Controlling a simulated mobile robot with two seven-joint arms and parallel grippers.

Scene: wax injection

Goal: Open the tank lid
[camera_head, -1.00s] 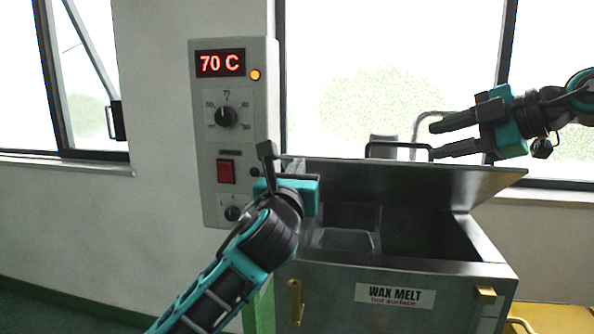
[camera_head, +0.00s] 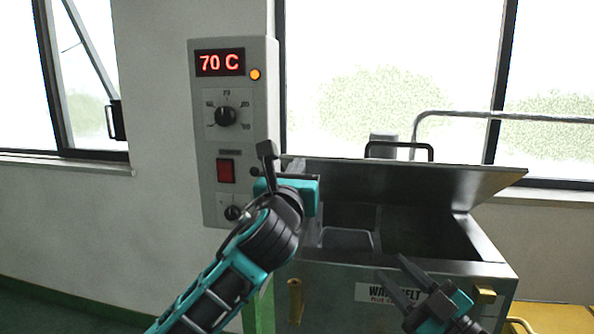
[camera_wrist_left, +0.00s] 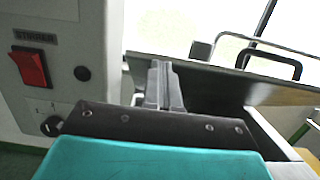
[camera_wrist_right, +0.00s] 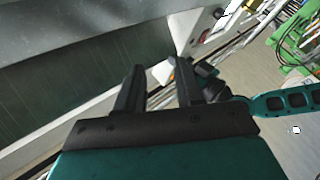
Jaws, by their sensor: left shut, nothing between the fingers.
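The wax melt tank (camera_head: 330,310) stands at the right of the head view, with a label on its front. Its metal lid (camera_head: 430,183) is raised and tilted back, so the dark interior shows. The lid's black handle (camera_head: 428,146) is at the top edge, with no gripper on it. My left gripper (camera_wrist_left: 160,75) is shut and empty, at the tank's left side beside the control panel. My right gripper (camera_head: 393,270) is open and empty, in front of the tank and partly covering its label. Its spread fingers also show in the right wrist view (camera_wrist_right: 160,80).
The control panel (camera_head: 208,130) on the wall reads 70 C and stands close to my left gripper. A metal rail (camera_head: 460,114) runs behind the lid by the window. Brass-coloured fittings (camera_head: 295,300) stick out from the tank front.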

